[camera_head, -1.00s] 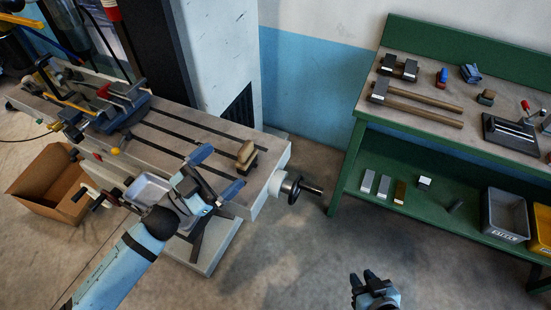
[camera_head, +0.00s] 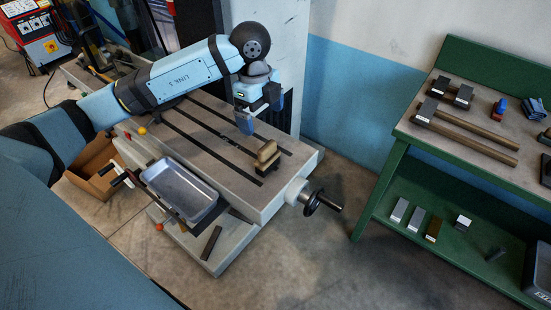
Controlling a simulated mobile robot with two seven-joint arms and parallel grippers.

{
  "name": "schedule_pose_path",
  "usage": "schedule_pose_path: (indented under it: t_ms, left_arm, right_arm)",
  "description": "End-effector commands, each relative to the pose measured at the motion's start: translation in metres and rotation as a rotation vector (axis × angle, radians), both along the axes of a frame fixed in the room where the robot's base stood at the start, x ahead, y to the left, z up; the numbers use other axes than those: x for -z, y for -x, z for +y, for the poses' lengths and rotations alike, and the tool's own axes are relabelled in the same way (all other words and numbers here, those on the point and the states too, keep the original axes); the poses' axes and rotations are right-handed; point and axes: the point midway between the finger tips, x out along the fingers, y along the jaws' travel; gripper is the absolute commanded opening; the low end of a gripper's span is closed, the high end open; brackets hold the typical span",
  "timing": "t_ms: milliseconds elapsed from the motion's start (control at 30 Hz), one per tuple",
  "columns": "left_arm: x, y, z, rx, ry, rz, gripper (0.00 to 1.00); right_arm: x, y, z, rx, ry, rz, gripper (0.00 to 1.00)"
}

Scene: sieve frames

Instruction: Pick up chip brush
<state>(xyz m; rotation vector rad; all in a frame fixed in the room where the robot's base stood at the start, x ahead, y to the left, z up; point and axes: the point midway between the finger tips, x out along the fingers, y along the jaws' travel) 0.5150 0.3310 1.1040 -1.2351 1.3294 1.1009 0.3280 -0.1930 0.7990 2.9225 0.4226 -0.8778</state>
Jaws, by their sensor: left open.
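The chip brush (camera_head: 267,152), a small block-like thing with a tan top and a dark lower part, sits on the slotted machine table (camera_head: 215,155) near its right end. My left gripper (camera_head: 262,113) is above the same table, just behind and slightly left of the brush. Its blue fingers are apart with nothing between them, and it does not touch the brush. My right gripper is out of view.
A grey metal tray (camera_head: 180,192) hangs at the table's front side. A crank handle (camera_head: 321,202) sticks out at the right end. A cardboard box (camera_head: 95,170) is on the floor at left.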

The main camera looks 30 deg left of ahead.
Motion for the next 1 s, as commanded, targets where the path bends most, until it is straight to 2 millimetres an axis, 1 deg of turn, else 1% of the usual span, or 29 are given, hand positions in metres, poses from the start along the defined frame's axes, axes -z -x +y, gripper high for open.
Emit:
schedule_pose_path:
  t_ms: [33, 100, 200, 300, 567, 667, 833, 900, 1000]
  left_arm:
    - [0.011, 0.001, -0.002, 0.001, 0.001, 0.005, 1.00]
    - [0.026, 0.001, -0.004, 0.001, 0.003, 0.006, 1.00]
    - [0.044, 0.002, -0.007, 0.003, 0.004, 0.005, 1.00]
    - [0.057, 0.001, -0.008, 0.003, 0.005, 0.003, 1.00]
    - [0.072, 0.002, -0.011, 0.004, 0.006, 0.003, 1.00]
    - [0.084, 0.004, -0.014, 0.004, 0.006, 0.004, 1.00]
    - [0.110, 0.006, -0.019, 0.004, 0.006, 0.005, 1.00]
    - [0.116, 0.006, -0.020, 0.004, 0.006, 0.002, 1.00]
    - [0.118, 0.006, -0.020, 0.005, 0.006, 0.000, 1.00]
  right_arm:
    - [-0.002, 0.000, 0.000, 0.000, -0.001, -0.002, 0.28]
    - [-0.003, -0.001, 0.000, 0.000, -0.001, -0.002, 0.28]
    - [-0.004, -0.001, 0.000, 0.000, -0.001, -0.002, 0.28]
    - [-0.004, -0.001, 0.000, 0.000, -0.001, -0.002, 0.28]
    - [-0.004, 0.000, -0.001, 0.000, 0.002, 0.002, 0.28]
    - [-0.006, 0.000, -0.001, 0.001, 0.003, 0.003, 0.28]
    - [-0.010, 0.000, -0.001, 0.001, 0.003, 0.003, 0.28]
    - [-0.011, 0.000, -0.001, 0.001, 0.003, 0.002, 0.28]
    - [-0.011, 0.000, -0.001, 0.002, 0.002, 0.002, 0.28]
